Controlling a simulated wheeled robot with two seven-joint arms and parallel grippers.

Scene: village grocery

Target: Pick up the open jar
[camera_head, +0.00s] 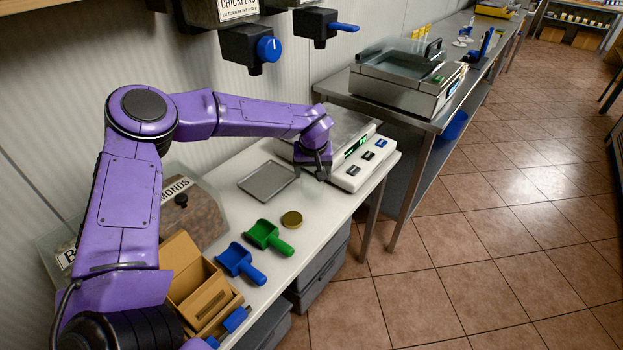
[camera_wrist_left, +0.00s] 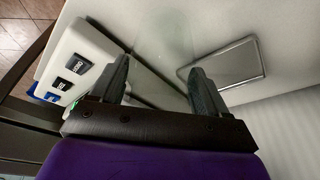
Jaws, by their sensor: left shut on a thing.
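My left gripper (camera_head: 321,172) reaches over the white counter beside the scale, pointing down. In the left wrist view its two fingers (camera_wrist_left: 160,75) stand apart with a clear glass jar (camera_wrist_left: 165,42) between them. The jar is very faint, and its outline is hard to make out; I see no lid on it. The gripper is shut on it. In the head view the jar is barely visible below the fingers. I cannot tell whether it touches the counter. A round gold lid (camera_head: 291,219) lies on the counter nearer to me. My right gripper is out of view.
The scale (camera_head: 362,158) with its buttons is right beside the gripper. A flat grey tray (camera_head: 266,181) lies to its left. Dispensers (camera_head: 265,46) hang above the counter.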

